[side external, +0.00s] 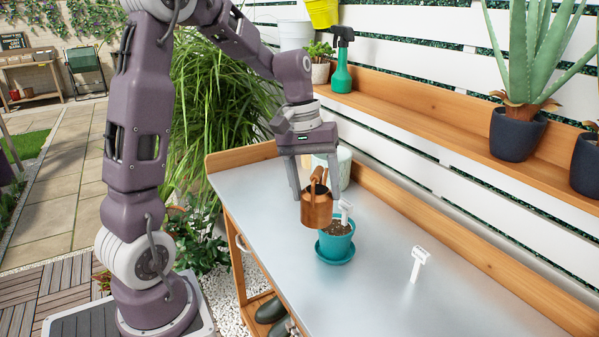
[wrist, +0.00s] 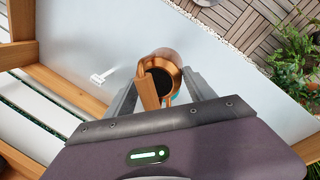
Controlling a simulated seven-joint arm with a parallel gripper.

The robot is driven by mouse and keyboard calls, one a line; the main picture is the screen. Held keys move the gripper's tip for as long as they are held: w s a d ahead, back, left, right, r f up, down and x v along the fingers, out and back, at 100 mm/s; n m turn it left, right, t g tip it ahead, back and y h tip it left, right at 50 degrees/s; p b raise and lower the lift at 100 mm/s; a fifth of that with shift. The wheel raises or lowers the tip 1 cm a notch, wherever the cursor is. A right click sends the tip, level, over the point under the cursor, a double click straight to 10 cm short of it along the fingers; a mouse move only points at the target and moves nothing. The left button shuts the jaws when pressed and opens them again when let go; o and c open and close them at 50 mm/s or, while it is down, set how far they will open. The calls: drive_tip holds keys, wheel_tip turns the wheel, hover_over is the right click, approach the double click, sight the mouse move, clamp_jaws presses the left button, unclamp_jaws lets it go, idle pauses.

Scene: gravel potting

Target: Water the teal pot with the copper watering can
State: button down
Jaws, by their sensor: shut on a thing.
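The copper watering can (side external: 316,207) hangs in my gripper (side external: 318,192), which is shut on it. The can is above the bench, roughly upright, and in the side view overlaps the left edge of the teal pot (side external: 337,244). The pot stands on a teal saucer (side external: 335,259) and holds dark soil with a white tag in it. In the wrist view the can (wrist: 163,68) shows from above between the fingers (wrist: 160,92), its dark opening visible. The can hides nearly all of the pot there. I cannot see any water flowing.
A white T-shaped marker (side external: 418,264) stands on the grey metal bench top (side external: 375,305), right of the pot. A pale pot (side external: 343,160) stands behind my gripper. A wooden shelf (side external: 430,112) at the back holds a green spray bottle (side external: 342,62) and dark pots. The front right bench is clear.

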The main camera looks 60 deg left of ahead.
sight(325, 219)
drive_tip(key=s+d+m, duration=0.1)
drive_tip(key=d, duration=0.4)
drive_tip(key=shift+w+a+f+g+h, duration=0.15)
drive_tip(key=shift+f+g+h, duration=0.5)
drive_tip(key=shift+f, duration=0.75)
drive_tip(key=shift+a+f+g+h, duration=0.2)
drive_tip(key=shift+f+g+h, duration=0.2)
drive_tip(key=shift+f+g, duration=0.65)
drive_tip(key=shift+w+a+f+g+h, duration=0.15)
drive_tip(key=shift+f+g+h, duration=0.35)
drive_tip(key=shift+f, duration=1.2)
drive_tip(key=shift+w+a+r+n+g+h, duration=0.2)
drive_tip(key=shift+a+r+g+h, duration=0.05)
drive_tip(key=shift+r+g+h, duration=0.3)
drive_tip(key=shift+w+a+r+n+g+h, duration=0.2)
drive_tip(key=shift+r+g+h, duration=0.25)
drive_tip(key=shift+r+h, duration=0.05)
